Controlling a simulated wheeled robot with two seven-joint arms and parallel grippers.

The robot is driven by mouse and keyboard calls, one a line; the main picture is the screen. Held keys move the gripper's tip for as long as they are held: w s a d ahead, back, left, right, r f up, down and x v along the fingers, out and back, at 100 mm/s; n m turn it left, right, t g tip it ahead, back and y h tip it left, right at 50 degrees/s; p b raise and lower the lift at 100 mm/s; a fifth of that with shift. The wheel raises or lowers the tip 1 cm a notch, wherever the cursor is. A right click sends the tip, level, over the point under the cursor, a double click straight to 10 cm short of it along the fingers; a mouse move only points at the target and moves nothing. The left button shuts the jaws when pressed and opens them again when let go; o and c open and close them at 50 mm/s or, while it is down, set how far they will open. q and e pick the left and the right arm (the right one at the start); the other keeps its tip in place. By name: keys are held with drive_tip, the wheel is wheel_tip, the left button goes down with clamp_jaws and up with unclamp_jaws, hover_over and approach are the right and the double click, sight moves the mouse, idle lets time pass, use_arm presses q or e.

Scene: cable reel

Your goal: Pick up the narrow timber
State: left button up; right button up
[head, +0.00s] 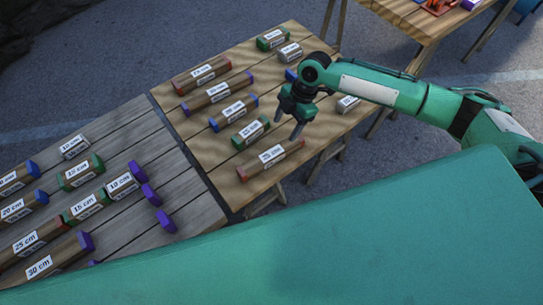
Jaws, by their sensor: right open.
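Several brown timbers with coloured ends and white length labels lie on the light wooden table; which one is the narrow timber I cannot tell for sure. A short green-ended timber (250,132) lies just left of the gripper. My right gripper is open and empty, pointing down above the table's right part. It hides part of the table and a blue-ended piece (291,74) behind it. My left gripper is not in view.
Other timbers with red (201,74), purple (217,92) and blue (234,112) ends lie in a row. A greyer table (187,193) at left holds more timbers and purple blocks (165,221). Another table (413,18) stands at the top right.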

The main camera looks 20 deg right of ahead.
sight(272, 153)
drive_tip(key=x, duration=0.8)
drive_tip(key=shift+f+p, duration=0.2)
drive_tip(key=shift+p, duration=0.1)
drive_tip(key=x, duration=0.2)
drive_tip(key=p+x, duration=0.1)
drive_tip(key=x, duration=0.1)
drive_tip(key=shift+s+a, duration=0.2)
drive_tip(key=shift+a, duration=0.15)
drive_tip(key=shift+a+f, duration=0.1)
drive_tip(key=shift+f, duration=0.35)
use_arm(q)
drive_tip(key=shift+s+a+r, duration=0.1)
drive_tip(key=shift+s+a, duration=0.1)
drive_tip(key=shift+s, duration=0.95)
use_arm(e)
drive_tip(key=c, duration=1.1)
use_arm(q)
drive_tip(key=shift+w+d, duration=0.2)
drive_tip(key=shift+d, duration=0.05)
use_arm(e)
drive_tip(key=shift+c, duration=0.4)
drive_tip(key=shift+r, duration=0.15)
